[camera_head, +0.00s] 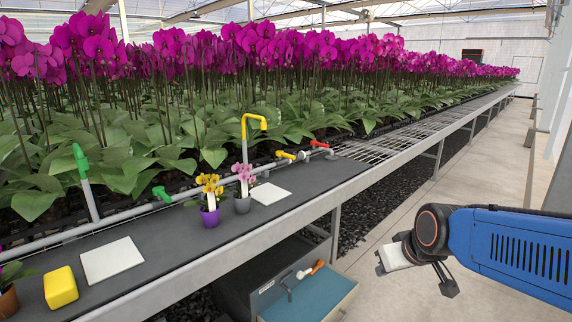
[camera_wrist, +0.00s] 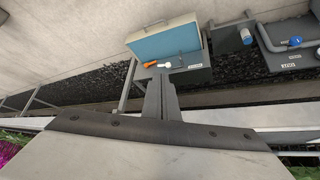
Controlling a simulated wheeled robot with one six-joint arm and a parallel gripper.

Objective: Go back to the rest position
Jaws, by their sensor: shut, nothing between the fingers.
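My gripper (camera_head: 447,284) is at the right of the head view, on the end of the blue arm, over the concrete aisle. It is apart from the bench and holds nothing. In the wrist view its fingers (camera_wrist: 161,84) are together and point up the picture, towards the blue-topped box (camera_wrist: 170,42) under the bench. The fingers do not touch the box.
The bench (camera_head: 330,178) carries a purple pot (camera_head: 210,216), a grey pot (camera_head: 242,204), white tiles (camera_head: 111,260) and a yellow block (camera_head: 60,287). Pipes with coloured handles run behind. The aisle (camera_head: 400,200) is clear.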

